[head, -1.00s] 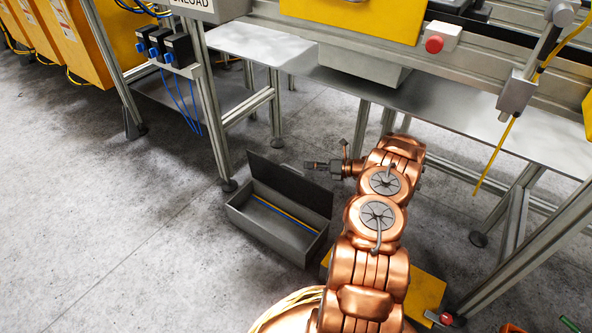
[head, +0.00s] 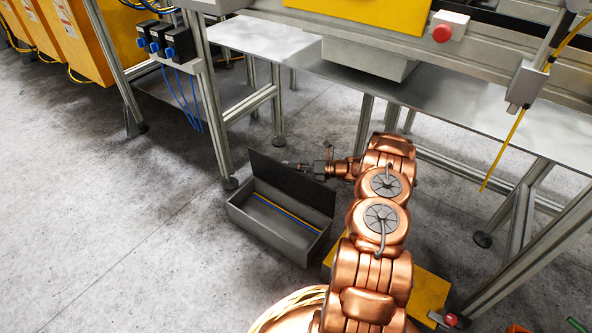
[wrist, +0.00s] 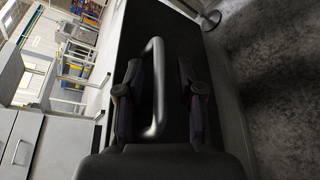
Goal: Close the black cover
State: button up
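The black cover (head: 285,183) stands raised along the back side of a grey box (head: 262,233) on the floor. My gripper (head: 290,164) is at the cover's upper edge, reaching in from the right. In the wrist view my gripper (wrist: 160,98) has its two dark fingers apart, and the dark face of the cover (wrist: 172,32) lies ahead. A grey bar handle (wrist: 159,85) shows between the fingers, closer to the left one. I cannot tell whether a finger touches the handle or the cover. The handle is not clear in the head view.
A blue and a yellow strip (head: 287,213) lie inside the open box. A metal bench (head: 450,120) with frame legs stands behind, and one leg (head: 217,140) is close to the box's left end. The floor to the left (head: 100,240) is clear.

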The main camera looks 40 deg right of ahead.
jog(key=shift+w, duration=0.1)
jog(key=shift+c, duration=0.3)
grip_shut()
dwell(0.4)
